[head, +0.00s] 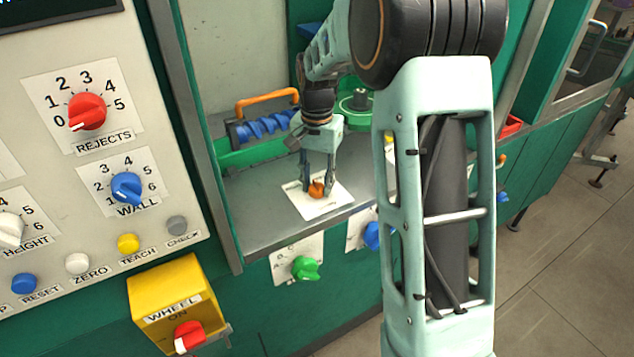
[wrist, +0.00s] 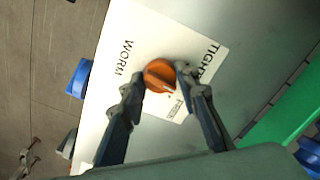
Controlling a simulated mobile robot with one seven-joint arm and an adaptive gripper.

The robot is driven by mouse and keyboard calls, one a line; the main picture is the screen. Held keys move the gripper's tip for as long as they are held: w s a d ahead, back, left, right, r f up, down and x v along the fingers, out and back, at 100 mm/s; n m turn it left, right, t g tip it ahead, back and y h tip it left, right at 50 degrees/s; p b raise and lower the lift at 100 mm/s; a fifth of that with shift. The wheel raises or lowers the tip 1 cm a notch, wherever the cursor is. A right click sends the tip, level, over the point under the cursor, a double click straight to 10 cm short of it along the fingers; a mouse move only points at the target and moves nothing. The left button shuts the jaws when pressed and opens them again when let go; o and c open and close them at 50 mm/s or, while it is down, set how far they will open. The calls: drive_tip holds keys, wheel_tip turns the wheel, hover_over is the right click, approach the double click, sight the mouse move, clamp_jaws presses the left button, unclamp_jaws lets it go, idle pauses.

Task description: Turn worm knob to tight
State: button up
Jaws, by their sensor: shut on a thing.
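The worm knob (wrist: 160,74) is a small round orange knob on a white plate (wrist: 130,62) lettered WORM, TIGHT and FREE. In the head view the knob (head: 317,190) sits on its plate (head: 336,200) on the grey ledge. In the wrist view a small pale mark on the knob's edge lies on the side of FREE; TIGHT is further up, partly behind a finger. My gripper (head: 317,187) points down with a finger on each side of the knob, shut on it. The fingertips (wrist: 160,80) also show in the wrist view.
A blue worm screw (head: 263,128) and an orange handle (head: 266,102) stand behind the ledge. A green knob (head: 305,267) and a blue knob (head: 373,236) are on the front below. The control panel (head: 150,225) is at the left.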

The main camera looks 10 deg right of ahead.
sight(317, 184)
drive_tip(key=n, duration=0.5)
drive_tip(key=shift+n, duration=2.5)
drive_tip(key=o, duration=1.2)
drive_tip(key=shift+c, duration=0.2)
drive_tip(key=shift+r, duration=0.1)
wheel_tip(317, 184, up, 12)
